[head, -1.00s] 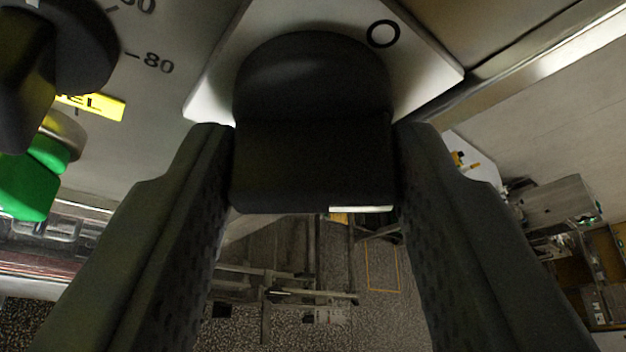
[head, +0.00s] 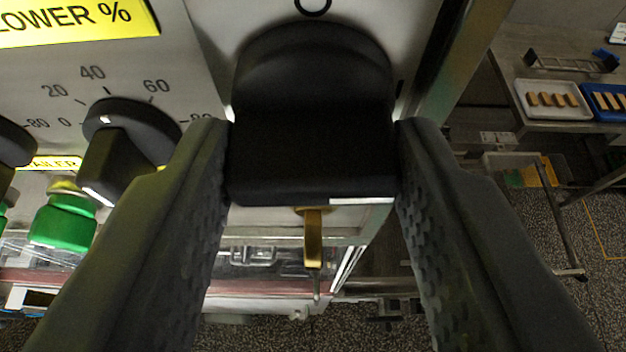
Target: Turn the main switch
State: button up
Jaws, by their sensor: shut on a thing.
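The main switch (head: 312,150) is a black rotary knob with a raised grip bar and a white mark at its lower right edge. It sits on a pale plate (head: 215,25) on the panel, with a circle symbol (head: 313,4) just above the knob. My gripper (head: 313,165) is shut on the knob, one finger against each side of the bar. The fingers hide the sides of the knob and part of the plate. A brass-coloured piece (head: 313,238) shows below the knob.
On the left are a black dial (head: 130,135) with a number scale, a green button (head: 65,218) and a yellow label (head: 75,22). A metal panel edge (head: 450,70) runs on the right. Beyond stands a bench with a white tray (head: 553,100) and a blue tray (head: 603,100).

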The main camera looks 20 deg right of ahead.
dwell(0.5)
jog(key=o, duration=1)
jog(key=shift+w+f, duration=0.1)
jog(key=shift+w, duration=0.05)
jog(key=shift+c, duration=0.2)
jog(key=v, duration=1.4)
jog(key=shift+d, duration=0.1)
